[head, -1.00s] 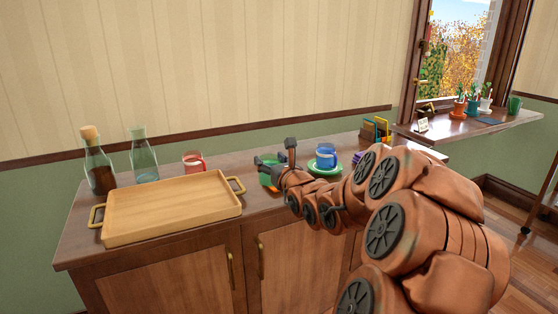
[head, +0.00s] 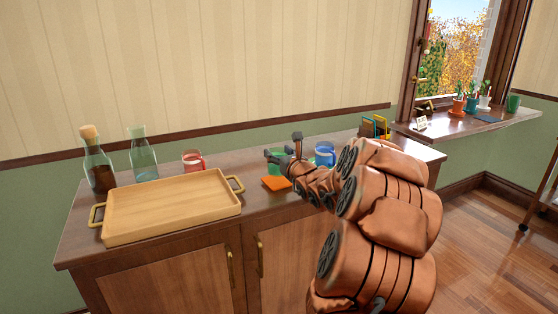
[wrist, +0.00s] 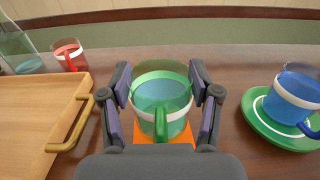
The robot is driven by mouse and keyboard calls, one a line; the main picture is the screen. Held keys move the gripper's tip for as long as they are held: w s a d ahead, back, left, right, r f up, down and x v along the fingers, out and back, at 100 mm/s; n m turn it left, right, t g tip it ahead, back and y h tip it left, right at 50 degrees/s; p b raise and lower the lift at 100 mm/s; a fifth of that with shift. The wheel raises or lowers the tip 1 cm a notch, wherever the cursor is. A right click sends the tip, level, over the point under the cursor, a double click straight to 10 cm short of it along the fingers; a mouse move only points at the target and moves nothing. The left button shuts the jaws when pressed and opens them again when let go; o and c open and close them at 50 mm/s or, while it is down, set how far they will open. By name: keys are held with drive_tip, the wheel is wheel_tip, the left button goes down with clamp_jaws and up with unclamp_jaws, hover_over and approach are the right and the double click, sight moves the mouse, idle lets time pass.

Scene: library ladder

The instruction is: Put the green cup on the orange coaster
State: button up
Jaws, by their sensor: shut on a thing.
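The green cup (wrist: 161,108) is see-through with a pale band, and its handle faces the wrist camera. My gripper (wrist: 161,88) is shut on it, with one finger on each side. The orange coaster (wrist: 205,138) shows below and around the cup's base in the wrist view. In the head view, the cup (head: 274,169) is upright and appears just above or behind the coaster (head: 276,184), whose front part is bare. I cannot tell whether the cup's base touches anything. My arm hides part of the gripper (head: 283,156) there.
A wooden tray (head: 172,207) with brass handles lies to the left. A red cup (head: 193,162) and glass bottles (head: 144,158) stand behind it. A blue cup (wrist: 298,92) on a green saucer (wrist: 256,118) stands close on the right. Plants stand on the window sill (head: 460,127).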

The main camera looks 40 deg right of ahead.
drive_tip(key=shift+f, duration=1.15)
drive_tip(key=shift+f+b, duration=0.2)
drive_tip(key=shift+b, duration=0.1)
drive_tip(key=o, duration=1.3)
drive_tip(key=shift+c, duration=0.2)
drive_tip(key=shift+r, duration=0.2)
drive_tip(key=shift+s+p, duration=0.15)
drive_tip(key=shift+p, duration=0.2)
drive_tip(key=v, duration=0.9)
drive_tip(key=shift+s+a, duration=0.1)
drive_tip(key=shift+s, duration=0.25)
drive_tip(key=shift+v, duration=1.05)
drive_tip(key=shift+a, duration=0.1)
